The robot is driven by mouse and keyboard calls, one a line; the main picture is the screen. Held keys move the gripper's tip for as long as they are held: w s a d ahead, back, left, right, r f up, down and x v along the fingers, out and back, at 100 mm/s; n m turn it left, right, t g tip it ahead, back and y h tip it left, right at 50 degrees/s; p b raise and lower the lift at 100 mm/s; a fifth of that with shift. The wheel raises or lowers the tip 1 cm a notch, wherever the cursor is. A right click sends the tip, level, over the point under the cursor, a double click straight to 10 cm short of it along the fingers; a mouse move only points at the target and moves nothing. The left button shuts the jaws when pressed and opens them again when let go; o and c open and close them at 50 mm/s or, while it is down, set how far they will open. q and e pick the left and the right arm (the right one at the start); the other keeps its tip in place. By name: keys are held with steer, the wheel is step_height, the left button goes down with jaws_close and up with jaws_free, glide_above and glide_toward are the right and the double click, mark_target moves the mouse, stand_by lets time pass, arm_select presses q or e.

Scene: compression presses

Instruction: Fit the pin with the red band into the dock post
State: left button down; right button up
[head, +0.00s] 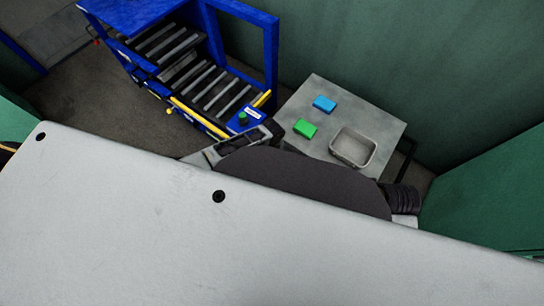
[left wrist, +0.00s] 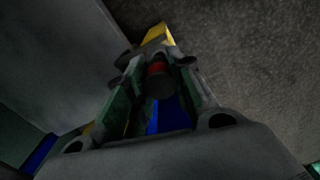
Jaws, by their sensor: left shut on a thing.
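In the left wrist view my left gripper (left wrist: 156,75) is shut on the pin with the red band (left wrist: 160,83). The pin's dark rounded end faces the camera and its red band shows between the fingers. Beyond the fingertips is a yellow part (left wrist: 157,34), very close in the picture; I cannot tell whether it touches the pin. I cannot make out the dock post in either view. In the head view my own body hides most of the left arm and the pin. My right gripper is not in view.
A blue-framed press (head: 270,45) with a roller bed (head: 205,85) and yellow rails stands at upper left. Right of it, a grey table (head: 315,95) bears a blue block (head: 324,104), a green block (head: 305,129) and a grey tray (head: 372,158). Green walls close in behind and right.

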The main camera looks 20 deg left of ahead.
arm_select(q)
steer(key=shift+p, duration=0.4)
stand_by(0.4)
steer(key=shift+f+b, duration=1.1)
steer(key=shift+f, duration=0.9)
stand_by(1.0)
steer(key=c, duration=1.2)
jaws_free()
steer(key=shift+o, duration=0.2)
steer(key=shift+r, duration=0.2)
steer(key=shift+r, duration=3.55)
steer(key=shift+s, duration=0.15)
